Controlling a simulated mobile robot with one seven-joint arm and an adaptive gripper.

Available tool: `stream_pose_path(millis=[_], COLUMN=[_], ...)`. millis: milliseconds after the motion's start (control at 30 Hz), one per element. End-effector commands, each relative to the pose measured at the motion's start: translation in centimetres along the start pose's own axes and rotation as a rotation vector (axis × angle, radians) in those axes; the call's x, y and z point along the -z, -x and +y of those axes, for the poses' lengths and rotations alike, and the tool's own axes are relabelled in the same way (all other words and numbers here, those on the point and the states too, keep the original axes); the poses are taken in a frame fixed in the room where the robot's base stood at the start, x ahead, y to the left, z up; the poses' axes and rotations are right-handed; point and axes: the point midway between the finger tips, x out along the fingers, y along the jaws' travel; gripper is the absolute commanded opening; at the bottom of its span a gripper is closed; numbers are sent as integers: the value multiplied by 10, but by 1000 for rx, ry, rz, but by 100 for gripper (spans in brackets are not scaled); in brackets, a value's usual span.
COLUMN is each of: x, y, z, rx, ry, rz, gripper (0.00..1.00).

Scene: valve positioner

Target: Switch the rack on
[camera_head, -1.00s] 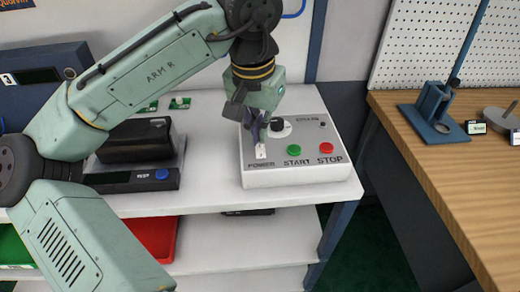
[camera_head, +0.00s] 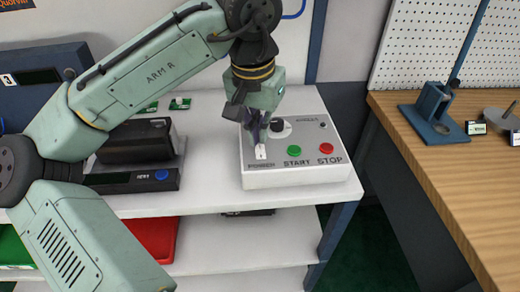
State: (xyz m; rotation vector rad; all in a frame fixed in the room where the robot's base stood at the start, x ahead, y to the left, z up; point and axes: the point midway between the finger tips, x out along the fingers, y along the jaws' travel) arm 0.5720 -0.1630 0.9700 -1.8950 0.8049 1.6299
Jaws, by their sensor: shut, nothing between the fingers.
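A white control box (camera_head: 258,178) stands on the white shelf top in the head view. Its front left holds a white rocker switch (camera_head: 261,153) marked POWER. A green START button (camera_head: 294,151) and a red STOP button (camera_head: 326,148) sit to the right of it. A black knob (camera_head: 276,125) is behind, partly hidden by my gripper. My gripper (camera_head: 257,139) points down with its fingers shut and empty. Its fingertips are right at the back end of the POWER switch; I cannot tell whether they touch it.
A black device (camera_head: 135,142) and a unit with a blue button (camera_head: 161,175) stand left of the box, partly behind my arm. A wooden bench (camera_head: 440,170) with a blue stand (camera_head: 435,115) is at the right. A red bin (camera_head: 153,238) is on the shelf below.

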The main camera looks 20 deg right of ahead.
Motion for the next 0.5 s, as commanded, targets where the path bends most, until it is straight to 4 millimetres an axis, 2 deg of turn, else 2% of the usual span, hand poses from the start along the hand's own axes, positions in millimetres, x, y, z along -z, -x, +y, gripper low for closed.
stream_pose_path(millis=[500], x=[-1], y=[-8], z=[0], rx=[-1], ry=[0], rz=[0], gripper=[0])
